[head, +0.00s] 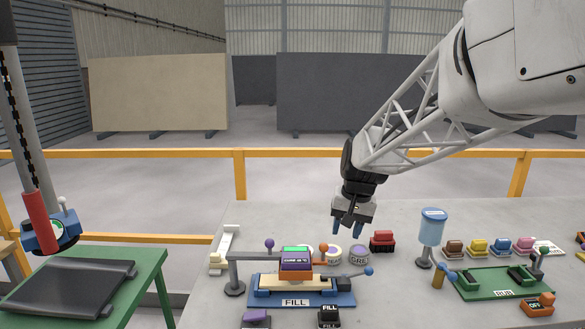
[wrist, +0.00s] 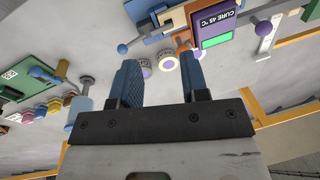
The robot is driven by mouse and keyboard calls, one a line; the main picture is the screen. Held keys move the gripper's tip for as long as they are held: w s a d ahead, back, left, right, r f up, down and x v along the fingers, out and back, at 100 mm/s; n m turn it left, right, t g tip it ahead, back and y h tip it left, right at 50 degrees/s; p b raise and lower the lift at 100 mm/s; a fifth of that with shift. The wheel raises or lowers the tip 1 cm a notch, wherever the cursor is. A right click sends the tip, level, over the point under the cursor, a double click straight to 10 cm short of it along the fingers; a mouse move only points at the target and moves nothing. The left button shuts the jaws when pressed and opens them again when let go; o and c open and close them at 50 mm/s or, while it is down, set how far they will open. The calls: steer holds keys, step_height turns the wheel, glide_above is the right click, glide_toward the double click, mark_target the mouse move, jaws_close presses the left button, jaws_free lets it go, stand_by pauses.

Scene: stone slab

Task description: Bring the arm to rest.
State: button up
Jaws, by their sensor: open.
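My gripper (head: 348,226) hangs from the white lattice arm over the middle of the grey slab (head: 390,300). It points down, with its blue fingers apart and nothing between them. In the wrist view its two fingers (wrist: 160,85) stand wide apart, with slab and a few small things beyond them. In the head view the fingertips show just above and between two round pots (head: 359,255) and a red block (head: 382,240). I cannot tell the exact height above the slab.
A blue FILL station (head: 345,299) with a purple display unit (head: 297,261) stands left of the gripper. A light-blue canister (head: 432,228) stands on its right. A green table (head: 140,290) stands left of the slab.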

steer(key=s+d+h, duration=0.1)
steer(key=s+d, duration=0.1)
steer(key=s, duration=1.3)
steer(key=s+d+f+n+t+h, duration=0.1)
steer(key=s+d, duration=0.2)
steer(key=s, duration=1.3)
steer(key=shift+s+d+n+t, duration=0.15)
steer(key=shift+n+t, duration=0.15)
